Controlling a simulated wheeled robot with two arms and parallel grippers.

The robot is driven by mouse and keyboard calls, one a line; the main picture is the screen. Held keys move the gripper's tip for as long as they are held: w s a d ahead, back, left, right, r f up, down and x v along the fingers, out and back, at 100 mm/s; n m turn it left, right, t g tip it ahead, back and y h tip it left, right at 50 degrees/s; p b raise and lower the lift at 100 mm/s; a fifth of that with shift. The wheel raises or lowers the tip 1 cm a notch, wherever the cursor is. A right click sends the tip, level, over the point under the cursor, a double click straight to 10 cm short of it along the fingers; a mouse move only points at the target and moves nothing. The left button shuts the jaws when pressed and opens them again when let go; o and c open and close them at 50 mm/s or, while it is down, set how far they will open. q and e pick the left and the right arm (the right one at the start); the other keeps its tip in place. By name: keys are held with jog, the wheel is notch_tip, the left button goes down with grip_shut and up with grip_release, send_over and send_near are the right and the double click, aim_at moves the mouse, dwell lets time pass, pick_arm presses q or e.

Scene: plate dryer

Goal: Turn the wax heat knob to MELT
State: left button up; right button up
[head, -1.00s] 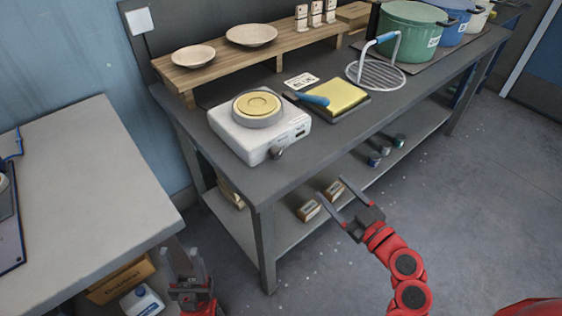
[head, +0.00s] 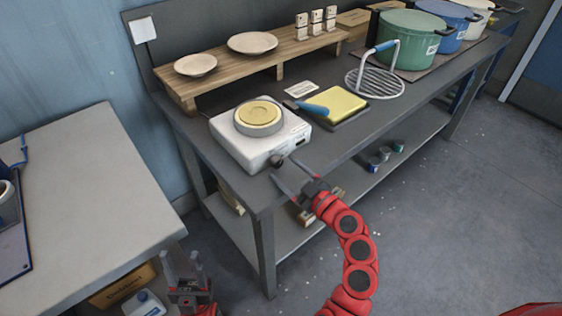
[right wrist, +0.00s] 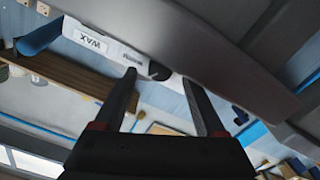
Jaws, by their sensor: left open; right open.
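The white wax heater (head: 240,148) stands on the dark bench with a round pot of yellow wax (head: 258,113) on top. Its dark knob (head: 277,160) is on the front face; the setting marks are too small to read. My right gripper (head: 284,167) is open just in front of the knob, fingers pointing at the heater. In the right wrist view, the heater's face shows a WAX label (right wrist: 92,42), and the dark knob (right wrist: 160,70) lies beyond and between the open fingertips (right wrist: 160,74). My left gripper (head: 182,262) is open and empty, low between the tables.
A yellow block on a dark tray (head: 340,105) with a blue-handled tool lies right of the heater, near a wire rack (head: 375,84). Pots (head: 405,40) stand farther right. A wooden shelf (head: 225,74) runs behind. A grey table (head: 80,210) is at left.

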jog(key=shift+x, duration=1.2)
jog(key=shift+f, duration=0.1)
grip_shut()
